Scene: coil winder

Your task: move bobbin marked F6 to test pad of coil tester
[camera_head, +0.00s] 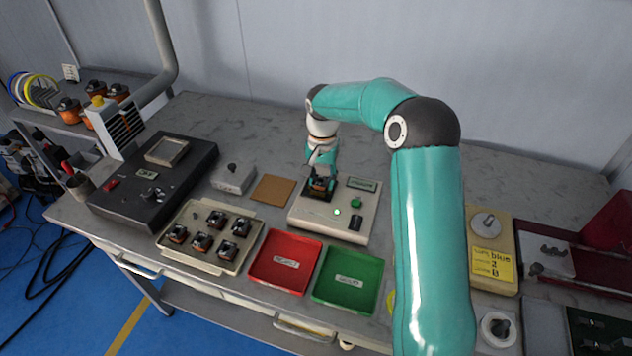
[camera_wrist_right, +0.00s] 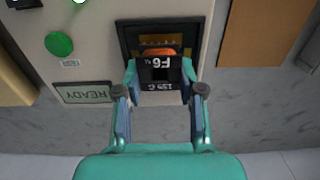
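The bobbin marked F6 (camera_wrist_right: 160,70) has a black labelled face and an orange winding. It is at the dark square test pad (camera_wrist_right: 126,38) of the coil tester (camera_head: 326,222). My right gripper (camera_wrist_right: 160,76) has its fingers on both sides of the bobbin, apparently touching it. In the head view, the right gripper (camera_head: 322,184) points down over the pad, partly hiding it and the bobbin. Whether the bobbin rests fully on the pad is hard to tell. The tester's display (camera_wrist_right: 85,93) reads READY. My left gripper is not in view.
A beige tray (camera_head: 186,252) holds several bobbins. A red tray (camera_head: 285,262) and a green tray (camera_head: 348,279) stand empty in front of the tester. A brown pad (camera_head: 272,189) lies left of it. A black machine (camera_head: 150,185) stands farther left.

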